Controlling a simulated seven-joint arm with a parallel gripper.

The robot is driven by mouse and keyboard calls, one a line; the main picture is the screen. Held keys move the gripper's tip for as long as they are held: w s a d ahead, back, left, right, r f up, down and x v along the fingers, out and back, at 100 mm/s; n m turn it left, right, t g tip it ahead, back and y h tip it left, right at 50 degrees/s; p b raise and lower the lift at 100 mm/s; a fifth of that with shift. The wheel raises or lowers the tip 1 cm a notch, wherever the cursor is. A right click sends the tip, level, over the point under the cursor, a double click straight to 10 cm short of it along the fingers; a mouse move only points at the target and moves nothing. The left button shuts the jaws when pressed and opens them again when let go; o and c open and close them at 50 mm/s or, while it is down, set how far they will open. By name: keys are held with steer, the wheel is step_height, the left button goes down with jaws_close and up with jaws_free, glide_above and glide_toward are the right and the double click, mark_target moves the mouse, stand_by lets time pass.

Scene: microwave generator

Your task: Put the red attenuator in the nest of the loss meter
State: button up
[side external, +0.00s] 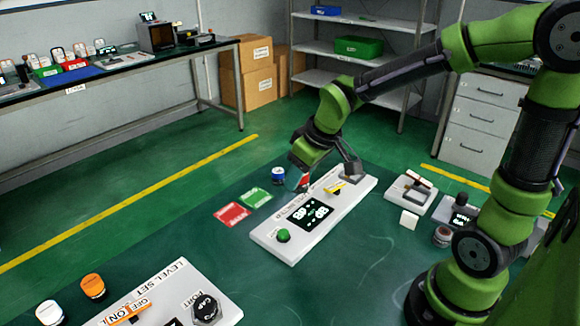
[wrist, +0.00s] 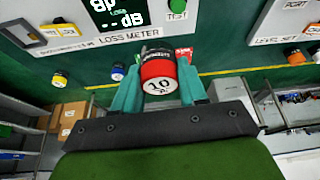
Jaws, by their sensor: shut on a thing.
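The red attenuator (wrist: 158,70), with a black end and a white band marked 10, is between the teal fingers of my gripper (wrist: 158,84) in the wrist view. My gripper is shut on it. In the side view my gripper (side external: 300,180) is low beside the far edge of the loss meter, and a bit of red (side external: 303,184) shows at its tip. The loss meter (side external: 270,236) is a long white box with a dark display, a green button and a yellow lever. A grey block (side external: 353,175) stands at its far right end; I cannot tell its hollow. The display (wrist: 118,14) also shows in the wrist view.
A red pad (side external: 232,214), a green pad (side external: 256,197) and a blue-capped piece (side external: 278,174) lie left of the meter. The level-set box (side external: 170,290) is at the front. A white device (side external: 405,195) and small cube (side external: 409,219) stand to the right.

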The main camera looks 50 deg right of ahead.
steer(key=s+a+f+n+g+y, duration=0.1)
steer(key=s+a+f+n+y, duration=0.1)
steer(key=s+a+f+n, duration=0.3)
steer(key=n+g+h, duration=0.2)
steer(key=n+g, duration=0.6)
steer(key=n, duration=2)
glide_above(333, 323)
steer(key=s+a, duration=0.1)
steer(key=a, duration=0.1)
step_height(333, 323, down, 2)
steer(key=f, duration=0.1)
steer(key=shift+f, duration=3.45)
steer(key=o, duration=1.2)
steer(key=shift+f, duration=0.1)
steer(key=shift+c, duration=0.2)
